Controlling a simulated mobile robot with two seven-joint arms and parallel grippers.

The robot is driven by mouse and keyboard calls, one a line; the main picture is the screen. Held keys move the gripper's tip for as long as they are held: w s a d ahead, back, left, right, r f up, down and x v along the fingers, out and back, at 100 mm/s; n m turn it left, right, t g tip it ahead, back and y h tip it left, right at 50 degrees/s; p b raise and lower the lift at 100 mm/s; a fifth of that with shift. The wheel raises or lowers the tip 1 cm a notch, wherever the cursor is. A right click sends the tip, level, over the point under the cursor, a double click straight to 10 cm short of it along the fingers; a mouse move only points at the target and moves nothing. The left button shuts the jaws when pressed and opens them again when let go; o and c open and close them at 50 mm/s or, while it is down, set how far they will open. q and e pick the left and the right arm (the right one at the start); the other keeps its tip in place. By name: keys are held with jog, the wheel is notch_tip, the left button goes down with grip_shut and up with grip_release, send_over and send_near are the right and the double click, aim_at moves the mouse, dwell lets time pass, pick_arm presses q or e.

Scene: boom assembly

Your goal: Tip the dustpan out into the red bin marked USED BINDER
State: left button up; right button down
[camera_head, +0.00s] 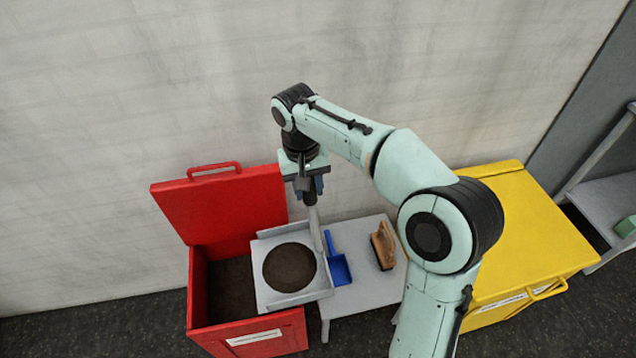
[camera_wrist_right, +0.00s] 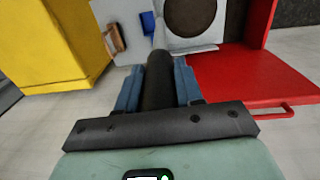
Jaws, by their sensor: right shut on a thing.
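The dustpan (camera_head: 264,290) is a pale grey flat pan with a round dark patch of material (camera_head: 290,267) on it. It looks about level, overlapping the right part of the open red bin (camera_head: 198,290) and the edge of a grey stand. The bin's lid (camera_head: 225,207) is raised against the wall; its front label is too small to read. My right gripper (camera_head: 309,186) is shut on the dustpan's upright handle. The right wrist view shows the dark handle (camera_wrist_right: 158,85) between the blue fingers, with the pan (camera_wrist_right: 222,25) beyond. The left gripper is out of view.
The grey stand (camera_head: 365,300) right of the bin carries a blue scoop (camera_head: 338,268) and a wooden brush (camera_head: 383,248). A closed yellow bin (camera_head: 530,230) stands farther right, and grey shelves (camera_head: 608,200) at the right edge. The wall is close behind.

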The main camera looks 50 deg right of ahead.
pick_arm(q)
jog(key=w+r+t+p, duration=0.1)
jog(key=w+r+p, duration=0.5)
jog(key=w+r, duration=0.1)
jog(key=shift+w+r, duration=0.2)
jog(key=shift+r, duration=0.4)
pick_arm(e)
jog(key=w+a+g+h, duration=0.2)
jog(key=w+a+h, duration=0.1)
jog(key=w+a, duration=0.4)
jog(key=w+a+r+g+h, duration=0.1)
jog(key=w+a, duration=0.5)
jog(key=a, duration=0.7)
jog(key=shift+w+r+g+h, duration=0.25)
jog(key=shift+w+g+h, duration=0.15)
jog(key=shift+h, duration=0.5)
jog(key=shift+a, duration=0.1)
